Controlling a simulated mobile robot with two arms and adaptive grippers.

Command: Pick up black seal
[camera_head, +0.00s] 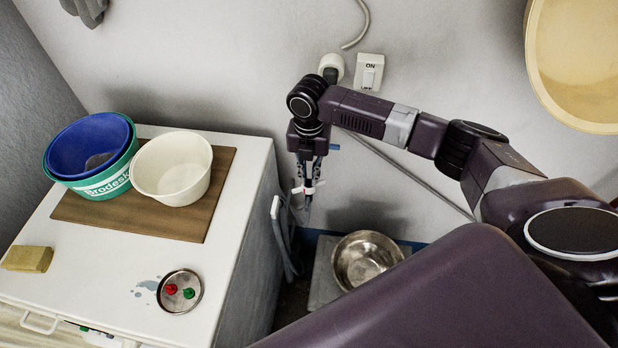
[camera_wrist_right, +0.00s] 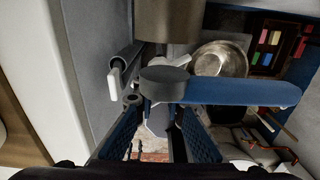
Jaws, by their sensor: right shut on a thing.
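My right gripper (camera_head: 307,195) hangs pointing down beside the right side of the white cabinet, near the wall. In the right wrist view its two blue, textured fingers (camera_wrist_right: 165,110) close in on a short, dark grey, round piece, which I take for the black seal (camera_wrist_right: 165,76). In the head view the held thing is too small to make out. My left gripper is not in view.
The white cabinet (camera_head: 108,262) carries a blue tub (camera_head: 85,140), a cream bowl (camera_head: 172,168), a yellow sponge (camera_head: 27,258) and a small metal dish (camera_head: 180,291). A steel bowl (camera_head: 365,258) stands low to the right. A switch (camera_head: 369,72) is on the wall.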

